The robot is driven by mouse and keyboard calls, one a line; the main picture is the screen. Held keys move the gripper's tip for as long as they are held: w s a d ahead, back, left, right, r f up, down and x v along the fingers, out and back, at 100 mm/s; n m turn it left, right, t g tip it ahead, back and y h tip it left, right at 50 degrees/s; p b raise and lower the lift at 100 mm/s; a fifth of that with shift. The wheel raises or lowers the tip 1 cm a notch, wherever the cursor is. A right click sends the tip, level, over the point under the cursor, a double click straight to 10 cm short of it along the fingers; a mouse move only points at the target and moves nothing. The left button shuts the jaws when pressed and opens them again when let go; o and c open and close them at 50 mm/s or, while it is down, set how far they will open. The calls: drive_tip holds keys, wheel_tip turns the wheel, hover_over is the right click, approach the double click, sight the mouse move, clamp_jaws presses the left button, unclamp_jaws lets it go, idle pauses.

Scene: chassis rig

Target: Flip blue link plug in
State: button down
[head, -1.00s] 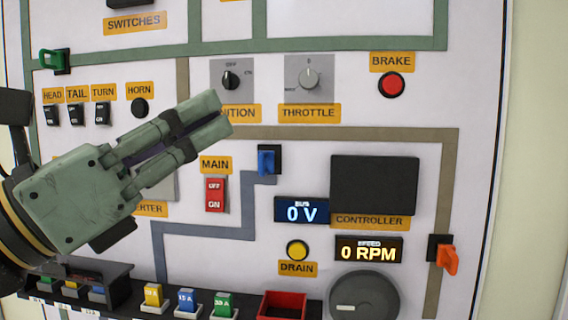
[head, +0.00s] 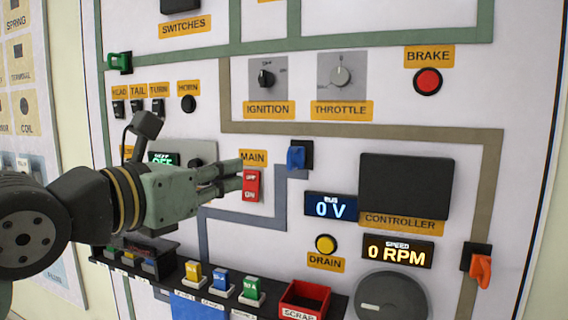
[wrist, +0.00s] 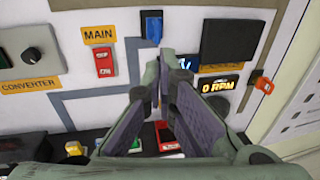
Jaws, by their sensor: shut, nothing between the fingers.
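The blue link plug (head: 296,157) is a small blue lever on a black socket, at the end of the blue-grey line, right of the MAIN label in the head view. In the wrist view the blue plug (wrist: 151,27) shows near the top, beyond the fingers. How far it is seated is unclear. My gripper (head: 240,176) is shut and empty. Its tips are in front of the red MAIN switch (head: 251,186), left of and a little below the plug, apart from it. In the wrist view my gripper (wrist: 160,68) points at the panel just below the plug.
An orange link plug (head: 481,270) juts out at the lower right, and a green one (head: 119,63) is at the upper left. The controller box (head: 403,187) and volt display (head: 331,206) lie right of the blue plug. A fuse shelf with a red scrap bin (head: 305,298) projects below.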

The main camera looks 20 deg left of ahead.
sight(288, 160)
drive_tip(key=p+x, duration=0.5)
drive_tip(key=x, duration=0.9)
drive_tip(key=shift+w+f+b, duration=0.2)
drive_tip(key=shift+w+b, duration=0.15)
drive_tip(key=shift+b, duration=0.25)
drive_tip(key=shift+b+x, duration=0.95)
drive_tip(key=shift+x, duration=0.15)
drive_tip(key=shift+s+a+r, duration=0.1)
drive_tip(key=shift+a+r, duration=0.05)
drive_tip(key=shift+r, duration=0.15)
